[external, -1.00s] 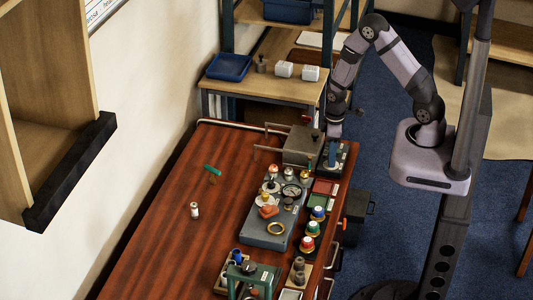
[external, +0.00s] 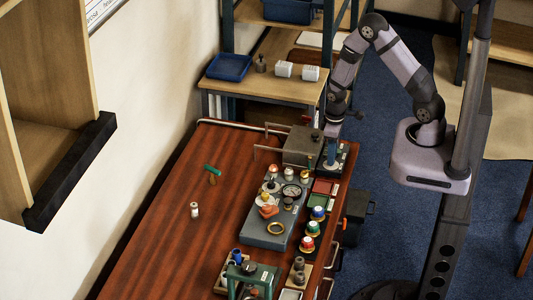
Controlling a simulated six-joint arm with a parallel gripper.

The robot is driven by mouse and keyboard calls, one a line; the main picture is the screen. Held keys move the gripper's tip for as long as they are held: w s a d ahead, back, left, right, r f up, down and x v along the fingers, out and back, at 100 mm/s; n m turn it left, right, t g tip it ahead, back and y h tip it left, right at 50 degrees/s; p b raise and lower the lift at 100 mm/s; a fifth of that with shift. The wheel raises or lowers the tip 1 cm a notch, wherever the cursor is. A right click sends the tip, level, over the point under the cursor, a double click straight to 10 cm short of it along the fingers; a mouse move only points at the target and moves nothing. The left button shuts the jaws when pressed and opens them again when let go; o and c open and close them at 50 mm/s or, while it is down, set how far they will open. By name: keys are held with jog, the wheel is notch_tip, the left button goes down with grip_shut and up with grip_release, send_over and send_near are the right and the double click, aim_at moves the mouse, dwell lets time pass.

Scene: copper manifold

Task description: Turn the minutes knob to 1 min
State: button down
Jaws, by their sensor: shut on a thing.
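My gripper (external: 331,163) points down at the far right corner of the wooden table, over a dark panel (external: 344,149). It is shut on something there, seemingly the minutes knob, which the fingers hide. I cannot read the knob's pointer or any minute marks at this size. The panel stands just right of a grey-brown box (external: 301,147).
A grey manifold plate (external: 262,236) with a gauge and several fittings lies nearer on the table. Red, green and blue capped pieces (external: 307,243) line its right side. A green-framed fixture (external: 254,274) stands in front. The table's left half is mostly clear.

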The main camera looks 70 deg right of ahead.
jog(key=m, duration=0.4)
jog(key=shift+m, duration=0.3)
jog(key=m, duration=0.4)
jog(key=shift+m+p, duration=0.4)
jog(key=shift+w, duration=0.1)
jog(key=c, duration=1.6)
grip_release()
jog(key=shift+r, duration=0.1)
jog(key=shift+r+b, duration=0.45)
jog(key=shift+r, duration=3.15)
